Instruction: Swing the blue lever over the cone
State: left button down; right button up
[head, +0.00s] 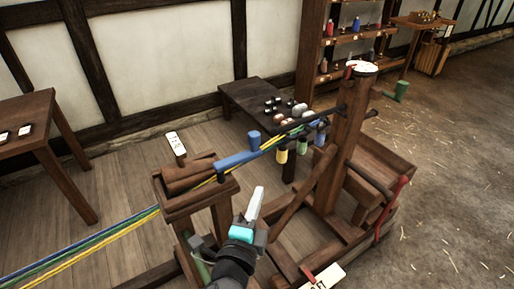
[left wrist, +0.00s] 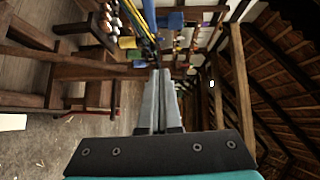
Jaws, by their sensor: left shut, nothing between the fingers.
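The blue lever (head: 236,159) lies along the top of the wooden post, beside the strands, with an upright blue knob (head: 254,141) near its far end. The brown wooden cone (head: 190,175) rests on the post top just left of the lever; the strands run close by it. My left gripper (head: 260,190) is shut and empty, in front of and below the lever, apart from it. Its closed fingers also show in the left wrist view (left wrist: 157,72), with a blue part (left wrist: 170,19) beyond that may be the lever. My right gripper is not in view.
Blue, green and yellow strands (head: 90,238) run from the lower left past the post to the tall wooden upright (head: 347,130). Coloured bobbins (head: 302,146) hang beneath them. A dark low table (head: 245,97) stands behind. A red handle (head: 392,205) is at right.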

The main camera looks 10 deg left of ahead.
pick_arm(q)
notch_tip(320, 180, up, 3)
jog(key=shift+a+f+t, duration=0.1)
jog(key=shift+f+t, duration=0.05)
jog(key=shift+t, duration=0.15)
jog(key=p, duration=0.1)
send_near(256, 150)
jog(key=w+d+r, duration=0.3)
jog(key=d, duration=0.1)
jog(key=shift+w+a+r, duration=0.15)
jog(key=shift+w+a, duration=1.2)
jog(key=shift+w, duration=0.25)
